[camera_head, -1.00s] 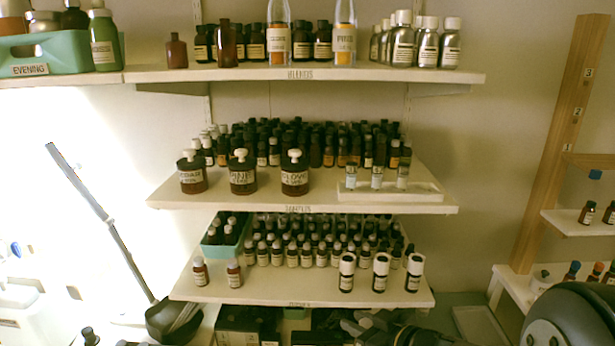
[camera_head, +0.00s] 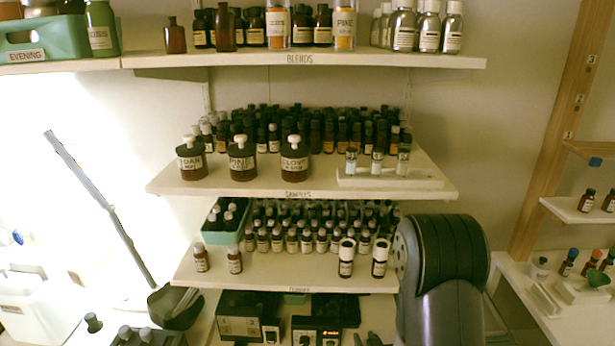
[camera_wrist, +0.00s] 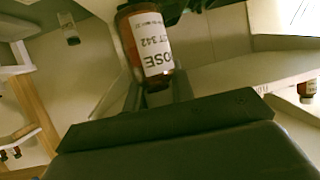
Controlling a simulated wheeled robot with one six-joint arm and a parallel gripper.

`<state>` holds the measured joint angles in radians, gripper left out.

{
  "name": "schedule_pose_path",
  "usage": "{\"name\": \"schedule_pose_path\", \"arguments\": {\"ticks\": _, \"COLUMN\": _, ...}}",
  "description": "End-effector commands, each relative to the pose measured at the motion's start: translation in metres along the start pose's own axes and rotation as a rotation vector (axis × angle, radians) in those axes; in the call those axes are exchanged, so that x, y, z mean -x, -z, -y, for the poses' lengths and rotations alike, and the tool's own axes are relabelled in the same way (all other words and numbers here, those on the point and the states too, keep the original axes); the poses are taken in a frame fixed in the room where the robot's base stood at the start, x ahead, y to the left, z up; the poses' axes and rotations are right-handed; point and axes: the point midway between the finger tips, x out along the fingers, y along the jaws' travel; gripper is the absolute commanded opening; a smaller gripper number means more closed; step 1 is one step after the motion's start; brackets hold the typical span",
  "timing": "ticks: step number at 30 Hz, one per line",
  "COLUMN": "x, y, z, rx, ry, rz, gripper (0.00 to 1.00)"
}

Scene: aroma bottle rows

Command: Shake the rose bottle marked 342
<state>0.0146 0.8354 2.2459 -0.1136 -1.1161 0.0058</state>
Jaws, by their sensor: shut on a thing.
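The rose bottle (camera_wrist: 148,42) is amber brown with a white label. Its label shows "OSE" and "342", upside down in the wrist view. The fingertips are mostly hidden. In the head view my arm covers the lower right of the shelves, and neither the gripper nor the held bottle can be made out there.
Two white-capped dark bottles (camera_head: 346,258) stand on the lowest shelf (camera_head: 290,278), just left of my arm. Many small bottles fill the rows behind. Large flasks (camera_head: 242,160) stand on the middle shelf. A side rack (camera_head: 570,215) with small bottles is at right.

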Motion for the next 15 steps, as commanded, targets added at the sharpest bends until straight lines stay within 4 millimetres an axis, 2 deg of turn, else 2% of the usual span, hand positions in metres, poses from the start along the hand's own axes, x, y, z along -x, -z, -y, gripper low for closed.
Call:
{"name": "schedule_pose_path", "arguments": {"ticks": 1, "x": -0.001, "y": -0.011, "z": -0.002, "rx": -0.008, "ry": -0.018, "rz": 0.006, "gripper": 0.00}}
{"name": "schedule_pose_path", "arguments": {"ticks": 3, "x": -0.001, "y": -0.021, "z": -0.006, "rx": -0.017, "ry": -0.042, "rz": 0.005, "gripper": 0.00}}
{"name": "schedule_pose_path", "arguments": {"ticks": 8, "x": -0.001, "y": -0.035, "z": -0.011, "rx": -0.033, "ry": -0.078, "rz": 0.002, "gripper": 0.00}}
{"name": "schedule_pose_path", "arguments": {"ticks": 11, "x": 0.000, "y": -0.036, "z": -0.013, "rx": -0.037, "ry": -0.087, "rz": -0.002, "gripper": 0.00}}
{"name": "schedule_pose_path", "arguments": {"ticks": 15, "x": 0.005, "y": -0.025, "z": -0.013, "rx": -0.038, "ry": -0.090, "rz": -0.005, "gripper": 0.00}}
